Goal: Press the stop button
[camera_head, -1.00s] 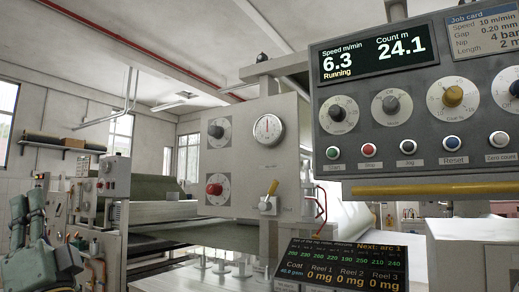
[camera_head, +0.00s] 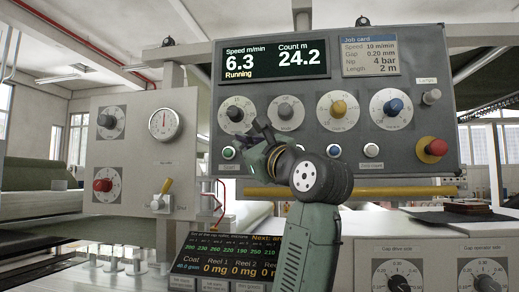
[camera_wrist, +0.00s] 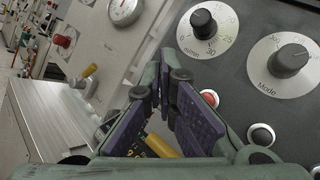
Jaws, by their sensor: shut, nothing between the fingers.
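The stop button (camera_wrist: 209,97) is a small red button in a light ring, showing in the wrist view just right of my fingers. In the head view my gripper hides it in the button row of the grey control panel (camera_head: 350,170). My gripper (camera_head: 252,140) is shut and empty, in front of the panel's lower left. In the wrist view my gripper (camera_wrist: 164,80) has its purple finger pads converging left of the red button. I cannot tell whether the fingers touch the panel. The panel display (camera_head: 275,60) reads "Running", speed 6.3 and count 24.2.
The green start button (camera_head: 228,153) is left of my gripper. A black button (camera_wrist: 262,135), a blue button (camera_head: 334,151) and a white one (camera_head: 371,150) share the row. A large red mushroom button (camera_head: 433,148) is at far right. A yellow bar (camera_head: 400,190) runs below the panel.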

